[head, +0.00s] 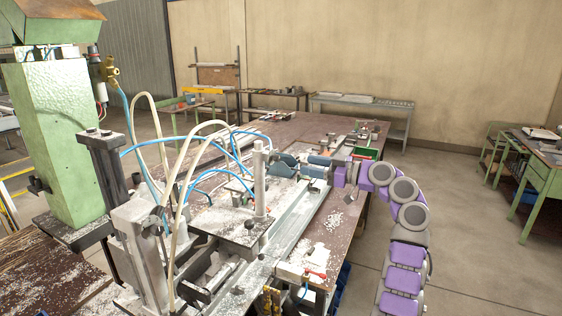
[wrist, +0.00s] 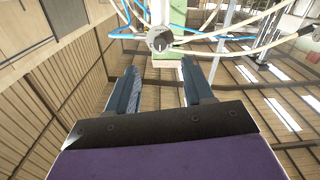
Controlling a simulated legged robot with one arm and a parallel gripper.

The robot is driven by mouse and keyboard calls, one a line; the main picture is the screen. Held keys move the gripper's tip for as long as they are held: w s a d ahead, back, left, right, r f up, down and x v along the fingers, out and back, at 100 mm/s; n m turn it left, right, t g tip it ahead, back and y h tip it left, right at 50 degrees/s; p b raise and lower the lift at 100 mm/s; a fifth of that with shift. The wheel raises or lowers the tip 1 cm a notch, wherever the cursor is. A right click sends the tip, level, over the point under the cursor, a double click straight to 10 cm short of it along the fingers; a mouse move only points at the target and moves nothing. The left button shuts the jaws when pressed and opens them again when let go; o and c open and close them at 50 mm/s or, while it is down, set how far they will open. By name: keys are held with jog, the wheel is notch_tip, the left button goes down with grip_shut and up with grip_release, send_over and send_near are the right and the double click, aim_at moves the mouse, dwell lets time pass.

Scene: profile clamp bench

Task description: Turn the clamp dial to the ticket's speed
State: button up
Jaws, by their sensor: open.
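The round grey dial (wrist: 159,40) with a dark pointer mark shows in the wrist view, top centre, beyond my fingertips. Its scale is too small to read. My gripper (wrist: 160,72) is open, with its two blue-grey fingers spread to either side below the dial and nothing between them. In the head view my gripper (head: 304,166) reaches in from the right over the clamp bench (head: 326,205), pointing left towards the clamp fixture. I cannot make out the dial clearly there. I cannot identify the ticket in either view.
Blue and cream hoses (head: 185,170) loop over the fixture, left of my gripper. A green machine column (head: 50,140) stands at the far left. White chips (head: 315,250) litter the bench. A green side table (head: 545,165) stands at the right, with open floor between.

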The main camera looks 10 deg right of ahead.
aim_at(279, 159)
jog(key=x, duration=1)
jog(key=shift+w+a, duration=0.1)
jog(key=shift+a, duration=0.1)
jog(key=shift+d, duration=0.3)
jog(key=shift+c, duration=0.8)
jog(key=shift+a+r, duration=0.1)
jog(key=shift+a, duration=0.05)
grip_shut()
